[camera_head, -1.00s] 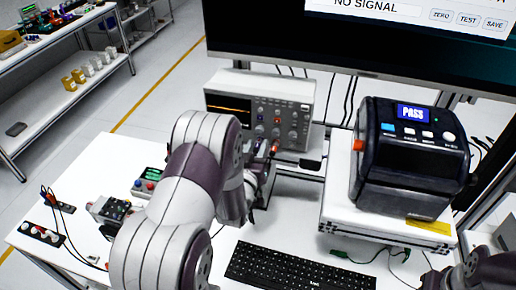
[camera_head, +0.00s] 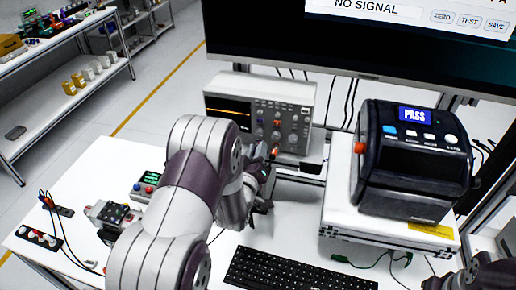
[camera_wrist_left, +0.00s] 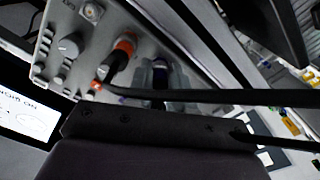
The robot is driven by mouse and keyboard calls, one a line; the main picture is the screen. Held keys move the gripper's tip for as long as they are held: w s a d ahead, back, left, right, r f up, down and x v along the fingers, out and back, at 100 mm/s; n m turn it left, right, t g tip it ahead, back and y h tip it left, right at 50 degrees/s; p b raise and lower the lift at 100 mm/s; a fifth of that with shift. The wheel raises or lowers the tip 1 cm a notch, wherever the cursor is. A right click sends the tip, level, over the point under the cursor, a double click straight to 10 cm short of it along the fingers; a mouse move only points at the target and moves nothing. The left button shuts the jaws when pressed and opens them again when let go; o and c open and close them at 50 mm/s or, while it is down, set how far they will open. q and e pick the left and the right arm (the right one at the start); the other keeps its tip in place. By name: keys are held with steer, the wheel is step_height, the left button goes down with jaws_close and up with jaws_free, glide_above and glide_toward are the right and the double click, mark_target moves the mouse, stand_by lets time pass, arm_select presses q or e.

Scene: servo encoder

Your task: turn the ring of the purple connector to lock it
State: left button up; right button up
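The purple connector (camera_wrist_left: 160,66) shows in the left wrist view as a small dark blue-purple piece with a dark body, at the instrument's front face. My left gripper (camera_wrist_left: 162,80) has one finger on each side of it; whether they press on it is not clear. In the head view my left gripper (camera_head: 262,178) is beside the oscilloscope's lower front, and my arm hides the purple connector. My right gripper (camera_head: 482,272) shows only partly at the bottom right corner, away from the connector; its fingers are not clear.
The oscilloscope (camera_head: 258,88) stands behind my left gripper. An orange connector (camera_wrist_left: 123,46) with a black cable is close to the fingers. A black device reading PASS (camera_head: 412,165) stands on a white box at the right. A keyboard (camera_head: 300,270) lies in front.

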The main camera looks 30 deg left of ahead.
stand_by(0.4)
arm_select(q)
steer(key=m+b, duration=0.2)
steer(key=m, duration=0.4)
steer(key=shift+f+m, duration=0.1)
steer(key=shift+m, duration=0.2)
steer(key=m+b, duration=0.1)
steer(key=m, duration=0.5)
steer(key=shift+b, duration=0.3)
steer(key=o, duration=0.6)
steer(key=shift+c, duration=0.2)
steer(key=shift+s, duration=0.1)
steer(key=v, duration=0.9)
